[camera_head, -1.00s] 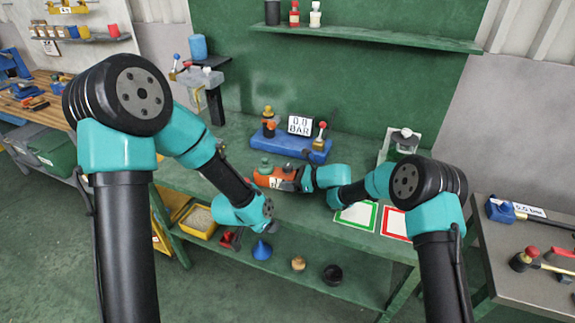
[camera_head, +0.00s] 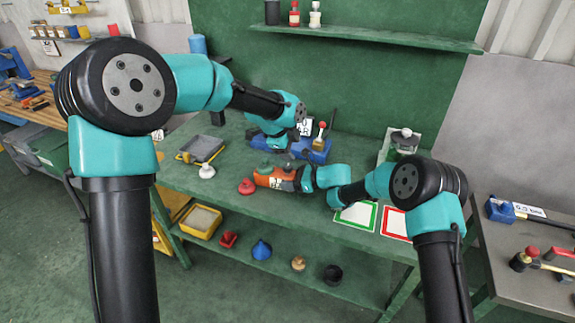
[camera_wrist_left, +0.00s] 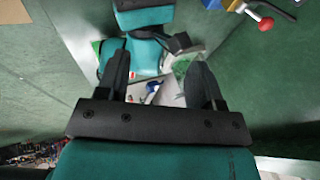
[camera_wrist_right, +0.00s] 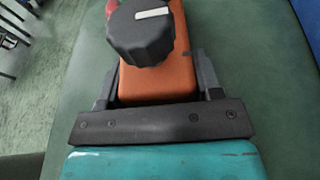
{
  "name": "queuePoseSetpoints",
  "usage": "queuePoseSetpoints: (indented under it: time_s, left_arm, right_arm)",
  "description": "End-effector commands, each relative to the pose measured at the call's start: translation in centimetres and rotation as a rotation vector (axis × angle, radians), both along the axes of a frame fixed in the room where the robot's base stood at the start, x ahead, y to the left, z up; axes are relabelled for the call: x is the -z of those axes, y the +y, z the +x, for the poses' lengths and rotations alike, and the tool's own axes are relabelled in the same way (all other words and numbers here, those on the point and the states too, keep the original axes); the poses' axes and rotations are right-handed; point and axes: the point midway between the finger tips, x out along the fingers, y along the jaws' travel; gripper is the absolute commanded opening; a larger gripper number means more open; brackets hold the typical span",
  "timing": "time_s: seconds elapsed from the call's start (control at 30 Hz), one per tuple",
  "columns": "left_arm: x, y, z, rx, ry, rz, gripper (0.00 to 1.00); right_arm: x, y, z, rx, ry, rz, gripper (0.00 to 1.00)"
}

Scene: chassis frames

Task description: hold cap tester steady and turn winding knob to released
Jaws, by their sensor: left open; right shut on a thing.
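The orange body that I take for the cap tester (camera_head: 275,178) lies on the green bench with a small white label. My right gripper (camera_wrist_right: 157,90) is shut on its near end, one finger on each side. The right wrist view shows a black ribbed knob (camera_wrist_right: 140,35) with a pale marked plate on top of the orange body; it seems to be the winding knob. Its exact setting is not readable. My left gripper (camera_wrist_left: 158,72) is open and empty, above the bench behind the tester, in front of the blue block. Its fingertips are hard to make out in the head view.
A blue block (camera_head: 318,153) with a red-ball lever and a partly hidden display stands behind. A red piece (camera_head: 247,186), a white piece (camera_head: 207,170) and a grey tray (camera_head: 202,148) lie left. Green-edged (camera_head: 358,215) and red-edged (camera_head: 397,222) cards lie right.

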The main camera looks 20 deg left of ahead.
Motion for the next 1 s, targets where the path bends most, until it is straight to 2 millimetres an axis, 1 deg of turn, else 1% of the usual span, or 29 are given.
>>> queuePoseSetpoints:
  time_s: [0.03, 0.2, 0.43, 0.7, 1.0]
  left_arm:
    - [0.0, 0.0, 0.6, 0.023, 0.022, 0.027, 0.61]
    - [-0.2, 0.4, 2.0, 0.113, 0.115, 0.135, 0.61]
    - [-0.8, 1.2, 3.3, 0.219, 0.253, 0.275, 0.61]
    - [-1.6, 2.0, 3.8, 0.28, 0.351, 0.36, 0.61]
    - [-1.7, 2.1, 3.8, 0.284, 0.358, 0.367, 0.61]
  right_arm:
    - [0.0, 0.0, 0.0, 0.0, 0.0, 0.0, 0.46]
    - [0.0, 0.0, 0.0, 0.0, 0.0, 0.0, 0.46]
    - [0.0, 0.0, 0.0, 0.001, 0.0, 0.0, 0.46]
    - [0.0, 0.0, 0.0, 0.001, 0.0, 0.0, 0.46]
    - [0.0, 0.0, 0.0, 0.001, 0.0, 0.0, 0.46]
